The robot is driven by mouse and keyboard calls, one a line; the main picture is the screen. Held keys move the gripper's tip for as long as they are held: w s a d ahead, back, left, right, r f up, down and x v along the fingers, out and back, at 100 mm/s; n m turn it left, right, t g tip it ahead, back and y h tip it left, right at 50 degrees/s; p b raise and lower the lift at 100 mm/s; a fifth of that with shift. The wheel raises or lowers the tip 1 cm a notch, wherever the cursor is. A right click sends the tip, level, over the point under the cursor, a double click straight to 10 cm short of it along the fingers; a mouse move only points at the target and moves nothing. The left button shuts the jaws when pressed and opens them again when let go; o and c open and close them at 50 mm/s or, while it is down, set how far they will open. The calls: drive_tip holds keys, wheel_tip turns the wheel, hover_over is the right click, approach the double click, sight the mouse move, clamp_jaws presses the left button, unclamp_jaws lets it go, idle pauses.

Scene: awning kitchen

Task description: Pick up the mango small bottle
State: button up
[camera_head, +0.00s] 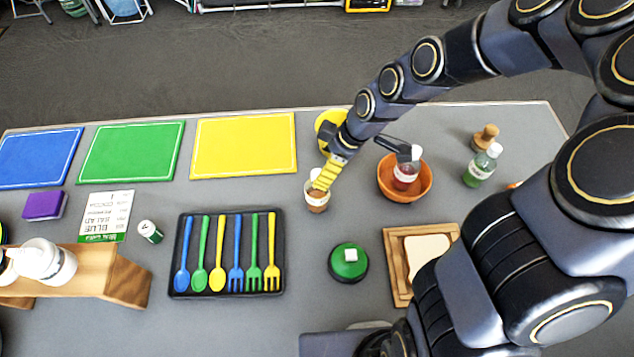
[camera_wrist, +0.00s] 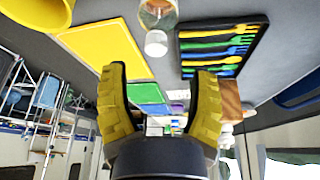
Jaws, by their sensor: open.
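A small clear bottle (camera_head: 317,206) with brownish-orange contents and a pale label stands on the grey counter near the middle; I take it for the mango bottle, though its label is not readable. My gripper (camera_head: 325,178) has yellow ridged fingers, which overlap the bottle's upper part in the head view. In the wrist view, my gripper (camera_wrist: 160,73) is open with nothing between its fingers. A bottle (camera_wrist: 157,14) with a white cap (camera_wrist: 156,43) shows there beyond the fingertips, centred between them but higher in the picture. Contact is not visible.
An orange bowl (camera_head: 424,193) holding a red-filled bottle (camera_head: 404,177) stands right of my gripper. A green bottle (camera_head: 481,169) is farther right. A cutlery tray (camera_head: 178,288) lies left, a yellow mat (camera_head: 243,145) behind it. A round green-topped object (camera_head: 349,267) is in front.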

sight(317, 190)
drive_tip(key=d+x, duration=0.1)
drive_tip(key=x, duration=0.5)
drive_tip(key=shift+f, duration=0.45)
drive_tip(key=shift+w+a, duration=0.1)
drive_tip(key=shift+w, duration=0.05)
clamp_jaws()
